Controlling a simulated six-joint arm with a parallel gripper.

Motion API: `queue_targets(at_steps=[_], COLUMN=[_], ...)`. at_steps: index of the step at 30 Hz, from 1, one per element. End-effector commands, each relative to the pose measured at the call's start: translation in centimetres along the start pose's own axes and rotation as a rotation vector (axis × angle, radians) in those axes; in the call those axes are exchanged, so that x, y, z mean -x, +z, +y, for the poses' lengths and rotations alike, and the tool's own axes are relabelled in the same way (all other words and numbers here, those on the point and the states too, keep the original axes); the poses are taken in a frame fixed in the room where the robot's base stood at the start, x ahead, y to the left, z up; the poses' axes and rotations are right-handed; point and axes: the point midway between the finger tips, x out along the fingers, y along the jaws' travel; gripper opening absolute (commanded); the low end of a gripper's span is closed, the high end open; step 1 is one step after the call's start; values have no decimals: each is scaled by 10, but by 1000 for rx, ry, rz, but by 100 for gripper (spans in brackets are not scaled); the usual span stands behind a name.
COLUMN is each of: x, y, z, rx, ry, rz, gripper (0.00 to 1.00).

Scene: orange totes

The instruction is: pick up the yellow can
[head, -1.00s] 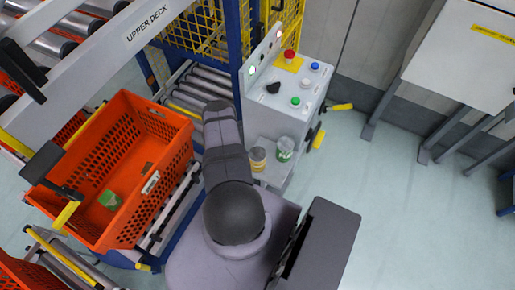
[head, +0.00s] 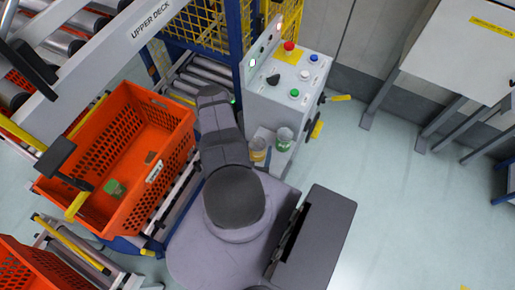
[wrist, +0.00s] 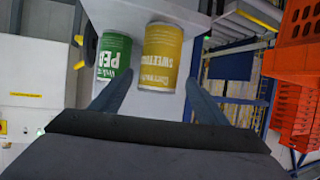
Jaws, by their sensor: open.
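The yellow can (wrist: 161,56) with "SWEETCORN"-like lettering stands on a pale shelf, close ahead of my gripper (wrist: 160,105) in the wrist view. A green can (wrist: 113,58) stands right beside it, on its left in that view. My gripper is open; its two fingers spread toward the cans, with the yellow can nearer the middle. In the head view the yellow can (head: 259,150) and the green can (head: 284,138) show on the shelf at the foot of the control box, the yellow one partly hidden by my arm. My gripper is hidden there.
A control box (head: 288,98) with coloured buttons rises behind the shelf. An orange tote (head: 95,150) stands at left with a small green item (head: 115,188) and a brown one inside. A yellow mesh guard and blue post stand behind. Open floor lies to the right.

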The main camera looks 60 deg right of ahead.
Motion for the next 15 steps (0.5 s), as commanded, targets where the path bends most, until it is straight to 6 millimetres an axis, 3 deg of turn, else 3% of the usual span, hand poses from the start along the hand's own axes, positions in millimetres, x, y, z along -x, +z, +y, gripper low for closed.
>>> queue_targets(at_steps=[15], x=[-13], y=[1], z=[1], rx=[-1], ry=[-1], rz=[1], gripper=[68])
